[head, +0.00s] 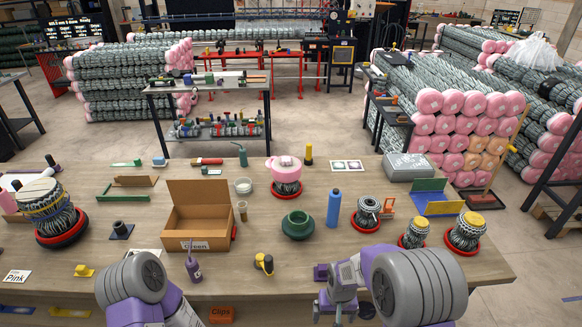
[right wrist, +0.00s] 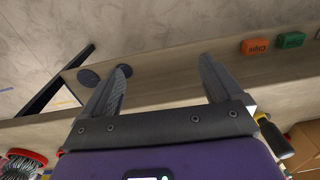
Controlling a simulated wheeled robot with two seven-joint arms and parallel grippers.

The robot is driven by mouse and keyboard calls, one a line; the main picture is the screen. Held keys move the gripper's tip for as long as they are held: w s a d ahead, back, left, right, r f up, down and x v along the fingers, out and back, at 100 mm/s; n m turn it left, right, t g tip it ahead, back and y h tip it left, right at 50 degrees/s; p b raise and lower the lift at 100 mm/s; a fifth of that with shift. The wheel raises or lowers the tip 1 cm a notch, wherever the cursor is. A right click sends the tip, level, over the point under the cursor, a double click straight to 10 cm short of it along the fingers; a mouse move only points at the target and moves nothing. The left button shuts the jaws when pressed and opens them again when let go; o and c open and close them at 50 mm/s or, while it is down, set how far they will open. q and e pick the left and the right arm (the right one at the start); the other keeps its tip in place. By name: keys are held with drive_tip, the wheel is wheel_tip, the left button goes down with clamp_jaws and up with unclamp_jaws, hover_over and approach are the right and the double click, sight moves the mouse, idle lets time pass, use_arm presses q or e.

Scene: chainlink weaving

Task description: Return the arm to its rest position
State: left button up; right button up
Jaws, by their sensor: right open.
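My right arm (head: 418,285) reaches in at the lower right of the head view, by the table's front edge. Its gripper (head: 335,310) is at the bottom of that view, partly cut off. In the right wrist view my right gripper (right wrist: 165,65) has its two dark fingers wide apart, with nothing between them. My left arm (head: 138,280) shows at the lower left of the head view, at the table's front edge. The left gripper's fingers are not in the picture.
The wooden table (head: 330,262) holds an open cardboard box (head: 203,232), a blue bottle (head: 334,207), a green ring-shaped pot (head: 297,225) and a yellow-and-black tool (head: 264,263). Mesh rolls on red bases (head: 464,232) stand at right. An orange Clips bin (head: 221,314) is below the front edge.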

use_arm(q)
wheel_tip(320, 180, down, 8)
drive_tip(key=w+b, duration=0.1)
drive_tip(key=b, duration=0.6)
drive_tip(key=shift+w+f+b, duration=0.25)
drive_tip(key=shift+b, duration=0.05)
use_arm(e)
drive_tip(key=s+a+f+m+y, duration=0.1)
drive_tip(key=s+f+y, duration=0.1)
drive_tip(key=s+f, duration=0.4)
drive_tip(key=s+a+f+m+y, duration=0.1)
drive_tip(key=s+f, duration=0.5)
drive_tip(key=f, duration=1)
drive_tip(key=shift+s+f+m+t+y, duration=0.3)
drive_tip(key=shift+m+y, duration=0.1)
drive_tip(key=shift+y, duration=0.1)
